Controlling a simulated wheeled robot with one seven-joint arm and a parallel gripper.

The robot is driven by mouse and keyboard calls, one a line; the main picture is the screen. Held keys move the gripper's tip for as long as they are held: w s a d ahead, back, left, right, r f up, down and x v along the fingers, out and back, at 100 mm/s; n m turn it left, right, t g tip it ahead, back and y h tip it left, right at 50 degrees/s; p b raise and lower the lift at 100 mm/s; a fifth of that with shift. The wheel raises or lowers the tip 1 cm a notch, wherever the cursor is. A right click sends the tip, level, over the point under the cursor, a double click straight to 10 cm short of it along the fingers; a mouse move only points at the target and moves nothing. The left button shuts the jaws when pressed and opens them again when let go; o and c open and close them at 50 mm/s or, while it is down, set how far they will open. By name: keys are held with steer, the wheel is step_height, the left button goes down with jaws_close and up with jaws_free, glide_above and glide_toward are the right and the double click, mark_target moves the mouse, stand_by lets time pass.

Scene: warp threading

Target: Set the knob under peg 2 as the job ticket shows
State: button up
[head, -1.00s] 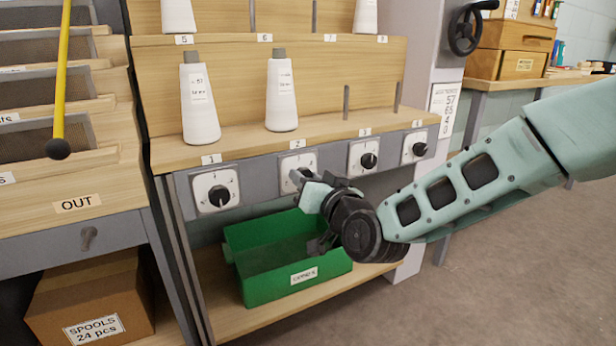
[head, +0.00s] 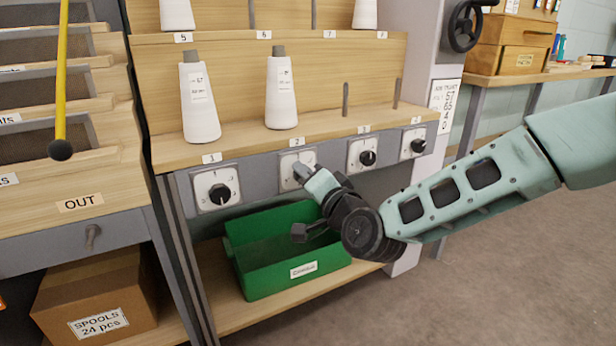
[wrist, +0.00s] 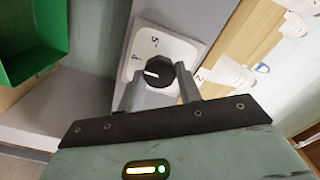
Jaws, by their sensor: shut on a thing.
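The dial plate under peg 2 (head: 288,178) is a white square on the grey rail, below the label 2. My gripper (head: 304,174) is in front of it and hides most of it in the head view. In the wrist view, my gripper (wrist: 158,82) has one finger on each side of the black knob (wrist: 161,75) and is shut on it. A white mark on the knob points left in that picture; the plate shows a 4 and what looks like a 5. The job ticket (head: 445,103) hangs on the grey post at right; its print is too small to read surely.
Other knobs sit under peg 1 (head: 219,193), peg 3 (head: 367,157) and peg 4 (head: 417,145). White cones (head: 200,105) stand on the shelf above. A green bin (head: 290,284) sits below my gripper. The floor at right is clear.

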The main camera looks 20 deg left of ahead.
stand_by(0.4)
steer(key=o, duration=1)
steer(key=p+v, duration=0.4)
steer(key=v, duration=1.3)
steer(key=shift+s+d+p, duration=0.15)
steer(key=shift+s+p, duration=0.05)
steer(key=shift+p, duration=0.2)
